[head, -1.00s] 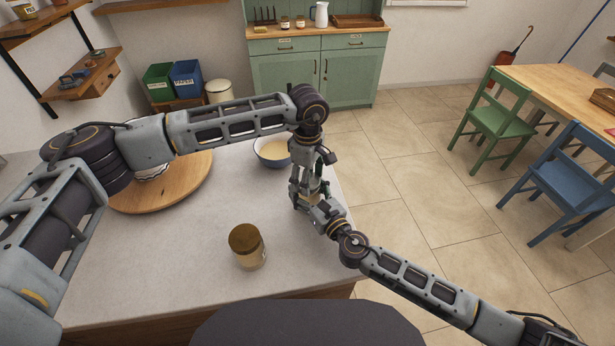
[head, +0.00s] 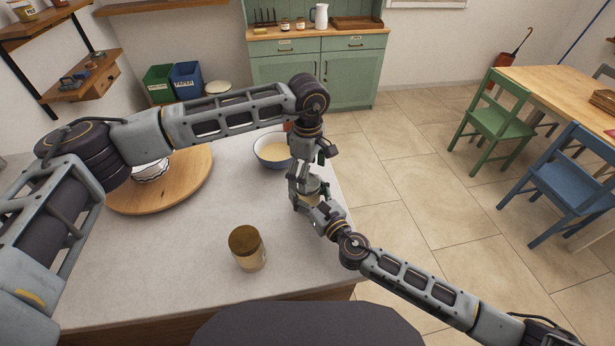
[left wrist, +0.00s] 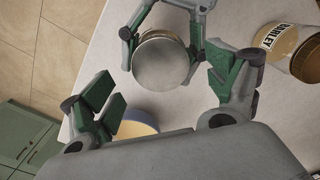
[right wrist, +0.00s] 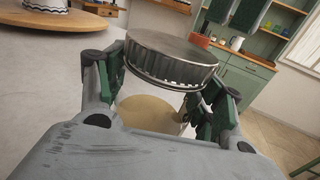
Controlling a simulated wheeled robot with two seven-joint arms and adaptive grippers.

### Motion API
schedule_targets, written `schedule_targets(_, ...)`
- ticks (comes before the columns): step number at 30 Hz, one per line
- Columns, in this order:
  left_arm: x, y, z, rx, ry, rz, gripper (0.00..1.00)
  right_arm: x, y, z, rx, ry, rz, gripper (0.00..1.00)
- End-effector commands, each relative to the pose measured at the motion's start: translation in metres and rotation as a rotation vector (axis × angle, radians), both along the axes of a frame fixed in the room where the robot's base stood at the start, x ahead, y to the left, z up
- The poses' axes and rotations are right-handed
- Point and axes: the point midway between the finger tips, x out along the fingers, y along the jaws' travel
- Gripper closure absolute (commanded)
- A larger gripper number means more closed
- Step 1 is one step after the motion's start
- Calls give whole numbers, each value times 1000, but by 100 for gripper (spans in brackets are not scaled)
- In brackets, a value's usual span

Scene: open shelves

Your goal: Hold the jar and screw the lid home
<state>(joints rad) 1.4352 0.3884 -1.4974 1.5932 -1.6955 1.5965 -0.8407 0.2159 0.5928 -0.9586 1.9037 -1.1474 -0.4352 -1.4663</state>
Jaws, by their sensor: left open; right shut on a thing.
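A jar with a flat grey metal lid stands at the counter's right side. The lid (right wrist: 172,60) sits on the jar's mouth, and its ridged rim shows in the right wrist view; how tight it is I cannot tell. The pale jar body (right wrist: 150,115) is between the fingers of my right gripper (right wrist: 155,88), shut on it. My left gripper (left wrist: 168,86) is open above the lid; its green-padded fingers are apart, to either side of the lid, not touching it. The lid also shows from above in the left wrist view (left wrist: 163,62).
A barley jar (head: 250,258) with a brown lid stands on the counter (head: 190,260) nearer to me. A blue-rimmed bowl (head: 268,161) is just behind the held jar. A round wooden board (head: 190,190) with a white patterned bowl (head: 151,173) is at left. The middle counter is clear.

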Motion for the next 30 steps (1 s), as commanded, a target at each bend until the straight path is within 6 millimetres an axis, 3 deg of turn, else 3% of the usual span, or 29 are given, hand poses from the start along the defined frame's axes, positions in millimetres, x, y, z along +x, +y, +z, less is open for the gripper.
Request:
schedule_targets(16,1,0,78,0,-1,0,12,-1,0,-3,-2,5,0,99)
schedule_targets(22,0,0,91,0,-1,1,12,-1,0,-3,-2,5,0,99)
schedule_targets(30,0,0,93,0,0,0,12,-1,0,-3,-2,5,0,99)
